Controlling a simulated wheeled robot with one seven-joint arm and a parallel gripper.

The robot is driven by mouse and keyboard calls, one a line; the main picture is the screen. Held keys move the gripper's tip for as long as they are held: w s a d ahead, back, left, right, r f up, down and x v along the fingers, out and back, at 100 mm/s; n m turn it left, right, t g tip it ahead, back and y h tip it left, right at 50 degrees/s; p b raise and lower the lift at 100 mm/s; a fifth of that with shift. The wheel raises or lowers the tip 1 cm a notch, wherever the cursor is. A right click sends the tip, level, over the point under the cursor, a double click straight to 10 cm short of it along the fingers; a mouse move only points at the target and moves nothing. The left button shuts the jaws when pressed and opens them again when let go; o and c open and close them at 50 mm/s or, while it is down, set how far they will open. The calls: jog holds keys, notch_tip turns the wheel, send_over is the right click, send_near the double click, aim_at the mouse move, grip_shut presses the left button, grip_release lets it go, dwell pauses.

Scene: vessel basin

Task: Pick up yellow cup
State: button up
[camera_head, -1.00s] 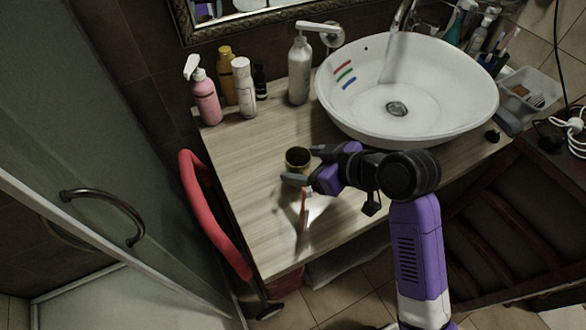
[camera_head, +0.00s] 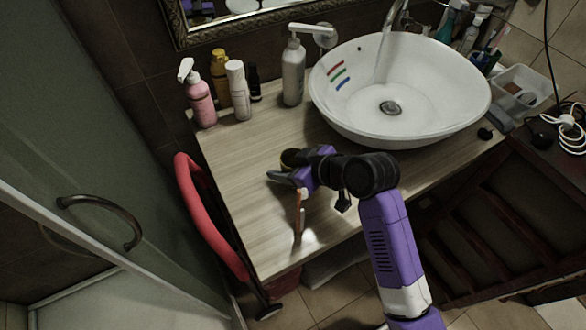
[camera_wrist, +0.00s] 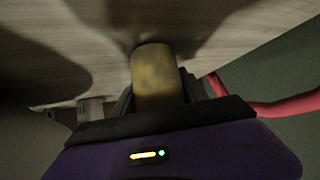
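The yellow cup (camera_head: 289,157) stands on the wooden counter left of the basin, partly hidden by my gripper in the head view. In the wrist view the cup (camera_wrist: 155,72) is a mottled dull-yellow cylinder in the middle. My gripper (camera_head: 289,166) is low over the counter, its fingers apart on either side of the cup. The wrist view shows the gripper (camera_wrist: 158,98) with the cup's near part between the dark fingers. Their contact with its sides is not clear.
A white basin (camera_head: 455,105) with running water is at the right. A pink pump bottle (camera_head: 201,103), a yellow bottle, a white bottle (camera_head: 238,90) and a grey pump bottle (camera_head: 293,75) stand behind. An orange-handled item (camera_head: 299,215) lies in front. A red curved bar (camera_head: 205,215) borders the left edge.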

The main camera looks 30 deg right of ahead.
jog(key=c, duration=0.3)
